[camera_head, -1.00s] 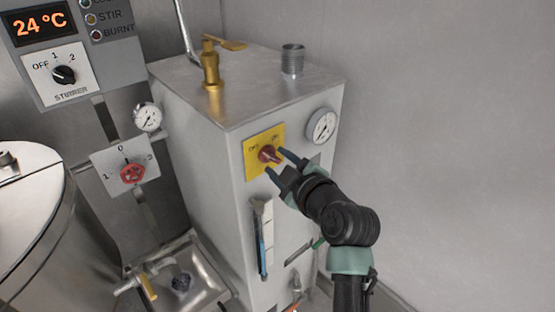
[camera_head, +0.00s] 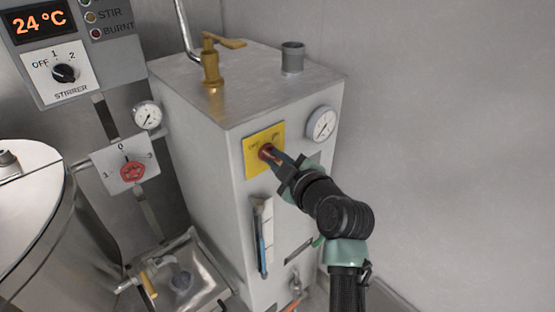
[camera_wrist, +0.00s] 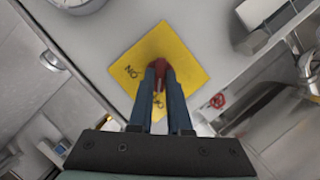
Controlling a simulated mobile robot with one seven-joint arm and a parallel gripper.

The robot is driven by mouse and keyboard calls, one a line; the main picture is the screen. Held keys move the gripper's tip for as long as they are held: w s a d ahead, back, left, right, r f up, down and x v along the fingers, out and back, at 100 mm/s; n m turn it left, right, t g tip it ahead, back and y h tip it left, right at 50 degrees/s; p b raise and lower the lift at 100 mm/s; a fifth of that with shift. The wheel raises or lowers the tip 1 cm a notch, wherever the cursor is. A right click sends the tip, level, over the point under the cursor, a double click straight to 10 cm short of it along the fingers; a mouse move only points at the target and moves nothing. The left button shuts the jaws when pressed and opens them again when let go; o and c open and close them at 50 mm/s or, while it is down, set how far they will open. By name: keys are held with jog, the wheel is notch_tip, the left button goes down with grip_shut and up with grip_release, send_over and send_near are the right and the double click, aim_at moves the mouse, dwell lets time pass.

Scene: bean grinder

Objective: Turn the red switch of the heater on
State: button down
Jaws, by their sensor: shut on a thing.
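The heater (camera_head: 205,165) is a tall grey metal box in the middle of the head view. Its red switch (camera_head: 265,151) sits on a yellow plate (camera_head: 254,164) on the front face. My gripper (camera_head: 272,155) is shut on the red switch, with its fingers on either side of the knob. In the wrist view, the red switch (camera_wrist: 158,65) shows between the two dark blue fingertips of my gripper (camera_wrist: 160,74). The yellow plate (camera_wrist: 188,62) carries ON and a second, partly covered label. The fingers hide much of the knob, so I cannot tell its exact setting.
A round gauge (camera_head: 321,124) is right of the plate, and a sight glass (camera_head: 262,238) is below it. A red-handled valve plate (camera_head: 110,160) and a metal drum (camera_head: 40,230) stand at left. The wall side at right is clear.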

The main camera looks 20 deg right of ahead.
jog(key=m, duration=0.1)
jog(key=m+g+y+p, duration=0.1)
jog(key=shift+d+r+m, duration=0.15)
jog(key=shift+m, duration=0.25)
jog(key=m+y, duration=0.1)
jog(key=m, duration=0.1)
jog(key=m+g+y, duration=0.1)
jog(key=m+y, duration=0.2)
jog(key=m, duration=0.1)
jog(key=shift+w+d+g, duration=0.2)
jog(key=shift+d+g, duration=0.1)
jog(key=shift+d, duration=0.05)
jog(key=m+y, duration=0.1)
jog(key=m+y+b, duration=0.1)
jog(key=m, duration=0.1)
jog(key=shift+d+f+y, duration=0.15)
jog(key=shift+f+y, duration=0.05)
jog(key=shift+y, duration=0.1)
jog(key=shift+m, duration=0.4)
jog(key=c, duration=0.9)
grip_release()
jog(key=shift+o, duration=0.2)
